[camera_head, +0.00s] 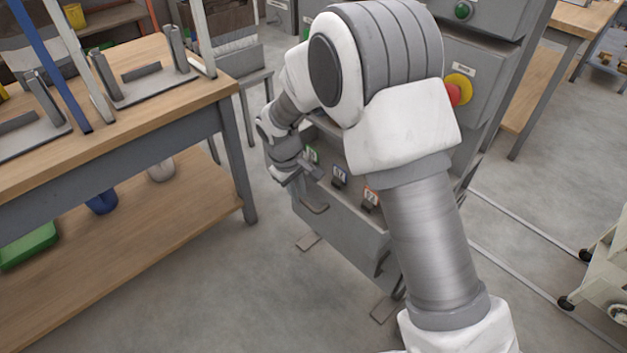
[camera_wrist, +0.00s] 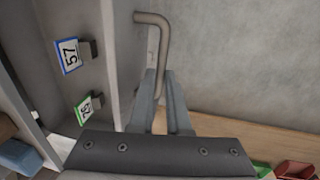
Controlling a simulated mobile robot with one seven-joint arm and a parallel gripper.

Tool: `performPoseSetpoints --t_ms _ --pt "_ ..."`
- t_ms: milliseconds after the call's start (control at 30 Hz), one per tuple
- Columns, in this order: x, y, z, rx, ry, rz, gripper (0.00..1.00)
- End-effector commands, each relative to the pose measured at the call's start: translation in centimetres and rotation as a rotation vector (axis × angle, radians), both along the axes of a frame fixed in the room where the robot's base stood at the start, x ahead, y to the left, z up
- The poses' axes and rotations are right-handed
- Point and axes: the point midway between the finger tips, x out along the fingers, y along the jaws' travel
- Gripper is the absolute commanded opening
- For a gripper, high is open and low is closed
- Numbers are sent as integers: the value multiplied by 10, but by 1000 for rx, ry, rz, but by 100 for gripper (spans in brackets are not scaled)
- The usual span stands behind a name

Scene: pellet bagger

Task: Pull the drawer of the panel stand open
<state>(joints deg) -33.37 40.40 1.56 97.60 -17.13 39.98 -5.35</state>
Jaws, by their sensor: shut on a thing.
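The grey panel stand (camera_head: 470,75) is at centre right in the head view, partly hidden behind my arm. Its drawer (camera_head: 345,228) is low on the front, below a row of numbered tags. The drawer's bar handle (camera_head: 314,206) is at the left of the front. In the wrist view the bent grey handle (camera_wrist: 152,19) comes off the drawer face (camera_wrist: 122,60) and runs down between my fingers. My gripper (camera_wrist: 160,82) is shut on this handle; it also shows in the head view (camera_head: 304,174). I cannot tell whether the drawer front stands out from the stand.
A wooden workbench (camera_head: 170,88) with metal fixtures stands at the left, with a lower shelf (camera_head: 140,225). A red and yellow button (camera_head: 455,92) is on the stand. A white cart (camera_head: 605,275) is at the right. The floor in front of the stand is clear.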

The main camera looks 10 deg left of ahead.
Motion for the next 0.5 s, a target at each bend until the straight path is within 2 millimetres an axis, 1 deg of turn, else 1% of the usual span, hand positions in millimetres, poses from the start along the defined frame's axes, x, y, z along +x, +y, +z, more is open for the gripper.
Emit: performPoseSetpoints --t_ms 100,200,500 --pt "-10 9 0 0 0 2 0" --pt "-14 12 0 1 0 1 0" --pt "-17 14 0 2 -1 0 0"
